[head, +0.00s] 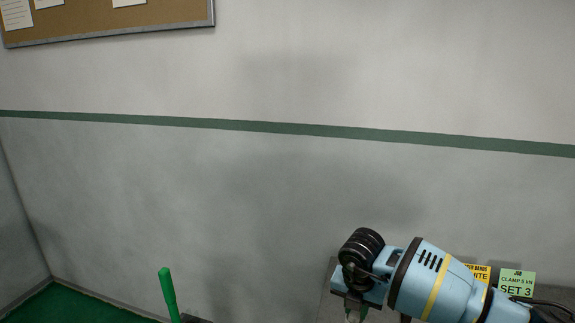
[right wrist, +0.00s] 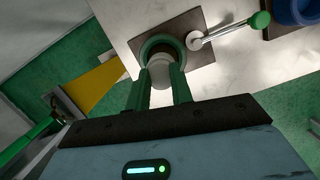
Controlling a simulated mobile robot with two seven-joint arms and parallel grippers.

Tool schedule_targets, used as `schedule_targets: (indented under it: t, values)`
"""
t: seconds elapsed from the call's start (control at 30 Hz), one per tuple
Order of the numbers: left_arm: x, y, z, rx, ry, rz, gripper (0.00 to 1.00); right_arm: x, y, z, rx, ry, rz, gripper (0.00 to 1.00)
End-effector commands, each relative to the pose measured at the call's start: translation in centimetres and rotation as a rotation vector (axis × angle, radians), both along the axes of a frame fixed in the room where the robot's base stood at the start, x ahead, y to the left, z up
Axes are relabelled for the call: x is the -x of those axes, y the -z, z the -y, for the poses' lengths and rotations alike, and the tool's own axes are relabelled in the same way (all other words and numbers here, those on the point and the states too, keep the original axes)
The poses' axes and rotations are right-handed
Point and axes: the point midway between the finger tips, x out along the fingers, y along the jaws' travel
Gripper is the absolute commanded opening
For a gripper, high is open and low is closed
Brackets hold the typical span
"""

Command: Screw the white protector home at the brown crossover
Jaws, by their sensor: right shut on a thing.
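In the right wrist view my right gripper (right wrist: 160,82) has its two green fingers shut on the pale, round white protector (right wrist: 159,68). Beyond the protector is a dark green ring (right wrist: 150,45) with a brownish round part (right wrist: 170,43) inside it, which looks like the brown crossover. The protector overlaps the ring's near edge in this view. I cannot tell whether it touches or is threaded on the brown part. In the head view only the top of my right gripper (head: 355,314) shows at the bottom edge. My left gripper is not in view.
A white lever (right wrist: 215,36) with a green knob (right wrist: 260,20) rises beside the ring, over a dark plate (right wrist: 193,22). A blue round container (right wrist: 293,10) stands at the upper right. A yellow-brown piece (right wrist: 97,88) lies left. In the head view, signs (head: 517,283) and a green handle (head: 168,288) show.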

Motion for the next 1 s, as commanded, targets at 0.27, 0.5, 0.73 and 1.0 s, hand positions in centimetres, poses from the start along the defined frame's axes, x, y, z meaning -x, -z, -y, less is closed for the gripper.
schedule_targets:
  t: [0.27, 0.5, 0.73, 1.0]
  values:
    - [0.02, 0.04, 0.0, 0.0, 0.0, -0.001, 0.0, 0.07, 0.13, -0.17, -0.002, 0.196, -0.004, 0.0]
    - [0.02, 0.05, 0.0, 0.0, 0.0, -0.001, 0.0, 0.05, 0.16, -0.15, -0.001, 0.506, -0.003, 0.0]
    - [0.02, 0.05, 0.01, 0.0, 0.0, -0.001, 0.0, 0.07, 0.17, -0.18, 0.0, 0.811, -0.005, 0.0]
    - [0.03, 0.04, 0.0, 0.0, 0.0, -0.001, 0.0, 0.05, 0.19, -0.16, 0.001, 1.156, -0.004, 0.0]
